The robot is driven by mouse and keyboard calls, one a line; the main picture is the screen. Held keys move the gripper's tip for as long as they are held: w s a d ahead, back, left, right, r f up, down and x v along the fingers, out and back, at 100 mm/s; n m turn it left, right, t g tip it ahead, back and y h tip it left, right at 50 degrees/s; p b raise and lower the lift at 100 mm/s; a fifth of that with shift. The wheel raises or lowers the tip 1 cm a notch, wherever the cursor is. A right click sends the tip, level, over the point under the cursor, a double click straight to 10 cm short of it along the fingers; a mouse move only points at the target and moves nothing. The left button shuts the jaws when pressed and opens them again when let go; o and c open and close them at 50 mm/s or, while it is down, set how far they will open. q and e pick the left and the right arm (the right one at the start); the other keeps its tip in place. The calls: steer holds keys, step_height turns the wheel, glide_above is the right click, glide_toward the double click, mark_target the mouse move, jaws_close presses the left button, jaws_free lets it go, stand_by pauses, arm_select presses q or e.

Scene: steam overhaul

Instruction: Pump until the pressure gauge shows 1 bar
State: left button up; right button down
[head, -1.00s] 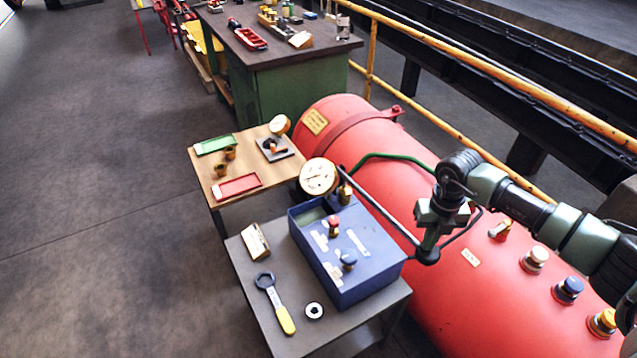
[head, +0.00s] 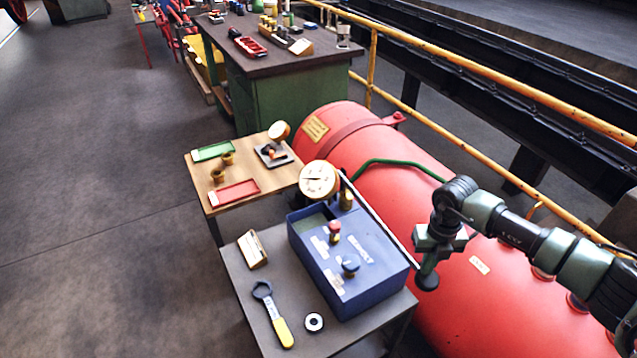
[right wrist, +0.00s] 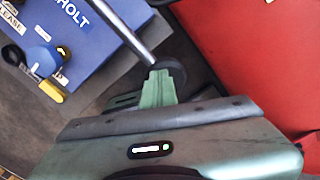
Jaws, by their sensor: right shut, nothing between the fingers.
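The blue pump box (head: 365,285) stands on a small grey table, with a red and a blue knob on top. A long metal pump lever (head: 385,220) slants down to the right from beside the gauge to a dark end. A round white-faced pressure gauge (head: 319,180) stands at the box's far end; its numbers are too small to read. My right gripper (head: 427,280) is shut and empty at the lever's lower end. In the right wrist view its closed green fingers (right wrist: 160,88) overlap the lever's black end (right wrist: 170,74); contact is unclear. My left gripper is out of view.
A large red boiler (head: 470,265) lies right of the box, under my right arm. A wooden table (head: 205,170) with trays stands behind. Open floor is on the left.

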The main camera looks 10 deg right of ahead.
step_height(320, 180, up, 15)
steer(key=p, duration=0.9)
steer(key=shift+r, duration=0.15)
step_height(320, 180, down, 16)
steer(key=b, duration=1.2)
steer(key=shift+f, duration=0.2)
step_height(320, 180, up, 16)
steer(key=p, duration=1.1)
steer(key=shift+r, duration=0.2)
steer(key=shift+f, duration=0.1)
